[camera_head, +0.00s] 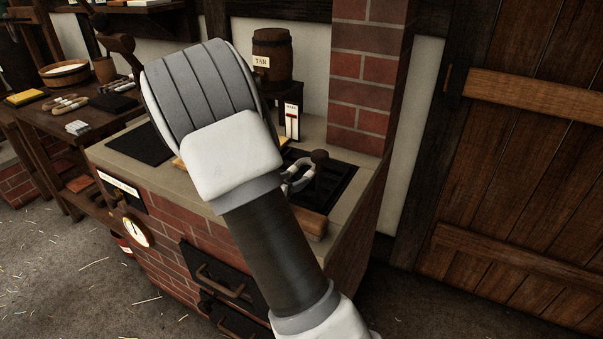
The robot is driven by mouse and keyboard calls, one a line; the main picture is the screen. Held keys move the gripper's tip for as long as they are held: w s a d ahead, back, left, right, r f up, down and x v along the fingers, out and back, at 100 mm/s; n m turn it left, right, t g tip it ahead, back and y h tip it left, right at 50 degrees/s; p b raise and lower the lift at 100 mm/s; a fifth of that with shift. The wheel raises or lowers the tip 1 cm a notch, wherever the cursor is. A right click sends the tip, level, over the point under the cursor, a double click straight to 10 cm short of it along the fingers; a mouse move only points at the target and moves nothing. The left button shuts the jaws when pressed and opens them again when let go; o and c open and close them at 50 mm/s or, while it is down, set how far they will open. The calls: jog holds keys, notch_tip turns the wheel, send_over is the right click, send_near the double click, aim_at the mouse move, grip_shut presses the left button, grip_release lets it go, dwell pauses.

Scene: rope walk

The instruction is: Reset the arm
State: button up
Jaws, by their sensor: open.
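My arm rises from the bottom of the head view and ends in a large ribbed grey joint over the brick stove (215,238). The arm also hides the middle of the stove top and part of the stove's front.
On the stove top are a dark grate (342,178), a grey loop (298,180) with a dark knob (320,156), and a black plate (143,144). A tar barrel (272,55) stands behind. A workbench (60,125) is left, a brick pillar (362,75) and wooden door (520,170) right.

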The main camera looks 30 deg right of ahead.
jog(key=shift+v, duration=1.15)
